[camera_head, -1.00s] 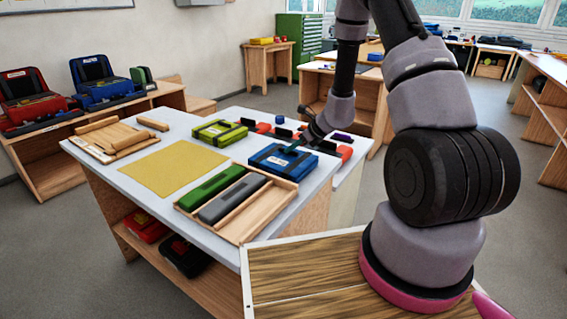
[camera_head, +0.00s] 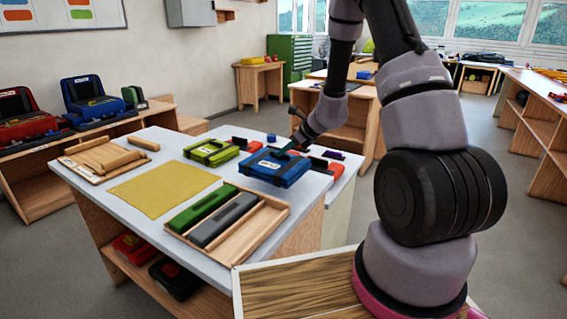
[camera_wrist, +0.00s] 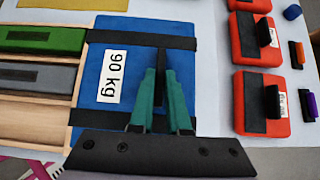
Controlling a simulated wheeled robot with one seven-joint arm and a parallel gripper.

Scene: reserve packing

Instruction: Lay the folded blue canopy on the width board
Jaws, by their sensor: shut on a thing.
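The folded blue canopy (camera_head: 277,172) is a flat blue pack with black straps, held a little above the white table. In the wrist view the blue canopy (camera_wrist: 120,60) shows a white "90 kg" label. My gripper (camera_wrist: 160,80) has teal fingers shut on the black strap or handle on top of it; the gripper (camera_head: 288,151) comes down from above in the head view. A wooden board with raised strips (camera_head: 80,168), which looks like the width board, lies at the table's left end. The canopy's underside is hidden.
A wooden tray (camera_head: 250,235) with a green bar (camera_head: 200,211) and a grey bar (camera_head: 224,219) lies just left of the canopy. A yellow sheet (camera_head: 160,188) lies between tray and board. A green pack (camera_head: 211,152) and red packs (camera_wrist: 262,103) are nearby.

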